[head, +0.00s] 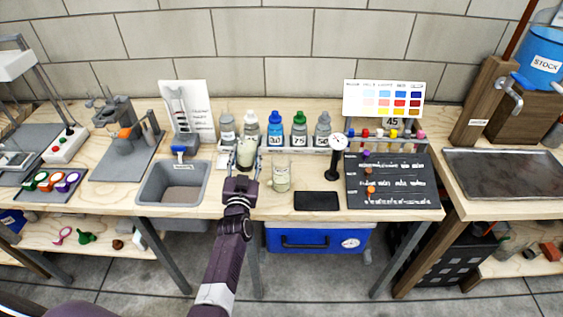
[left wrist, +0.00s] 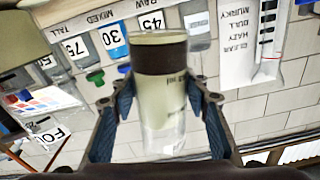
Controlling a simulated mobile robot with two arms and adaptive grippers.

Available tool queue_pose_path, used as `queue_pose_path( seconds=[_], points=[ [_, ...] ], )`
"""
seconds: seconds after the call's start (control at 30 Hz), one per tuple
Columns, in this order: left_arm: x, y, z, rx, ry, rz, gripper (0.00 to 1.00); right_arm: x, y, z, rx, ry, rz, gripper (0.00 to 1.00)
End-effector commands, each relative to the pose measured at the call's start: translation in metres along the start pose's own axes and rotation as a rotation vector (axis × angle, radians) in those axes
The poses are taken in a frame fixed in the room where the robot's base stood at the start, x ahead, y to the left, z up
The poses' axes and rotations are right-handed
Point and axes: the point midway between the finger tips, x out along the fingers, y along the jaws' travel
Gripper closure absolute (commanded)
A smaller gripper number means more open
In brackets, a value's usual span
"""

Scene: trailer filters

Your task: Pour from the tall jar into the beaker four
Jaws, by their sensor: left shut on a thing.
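My left gripper (head: 243,168) is shut on a clear tall jar (head: 246,153) with pale cloudy liquid in it. In the left wrist view, which is upside down, the jar (left wrist: 163,105) stands between the two fingers (left wrist: 160,100), with a dark band near its base and a clear upper part. It looks about upright; whether it touches the bench cannot be told. Beaker four (head: 281,178), a pale clear vessel, stands on the bench just right of the gripper. Part of its label seems to show in the left wrist view (left wrist: 46,133). My right gripper is in neither view.
Several labelled bottles (head: 273,130) stand in a row behind the jar. A grey sink (head: 158,197) is to the left. A black pad (head: 317,201), a dial gauge (head: 338,142) and a dark board (head: 389,184) are to the right of the beaker.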

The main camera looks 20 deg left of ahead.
Motion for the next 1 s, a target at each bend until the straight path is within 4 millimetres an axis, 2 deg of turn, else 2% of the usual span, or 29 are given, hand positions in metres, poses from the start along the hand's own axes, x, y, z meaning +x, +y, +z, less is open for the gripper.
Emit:
queue_pose_path(
  seconds=[0.03,0.3,0.4,0.6,0.7,1.0],
  points=[
    [0.001,-0.001,-0.007,0.024,0.013,-0.002,0.99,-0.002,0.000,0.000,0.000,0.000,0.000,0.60],
    [0.001,-0.001,-0.020,0.153,0.050,-0.004,0.99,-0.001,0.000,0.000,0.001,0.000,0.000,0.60],
    [-0.001,0.003,-0.010,0.202,0.062,-0.003,0.99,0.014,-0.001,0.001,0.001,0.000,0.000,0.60],
    [-0.002,0.007,-0.006,0.299,0.090,-0.004,0.99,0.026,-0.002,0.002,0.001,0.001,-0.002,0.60],
    [-0.002,0.007,-0.017,0.346,0.105,-0.006,0.99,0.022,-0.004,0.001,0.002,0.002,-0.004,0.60],
    [-0.002,0.009,-0.021,0.464,0.137,-0.007,0.99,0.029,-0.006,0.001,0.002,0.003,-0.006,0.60]
  ],
)
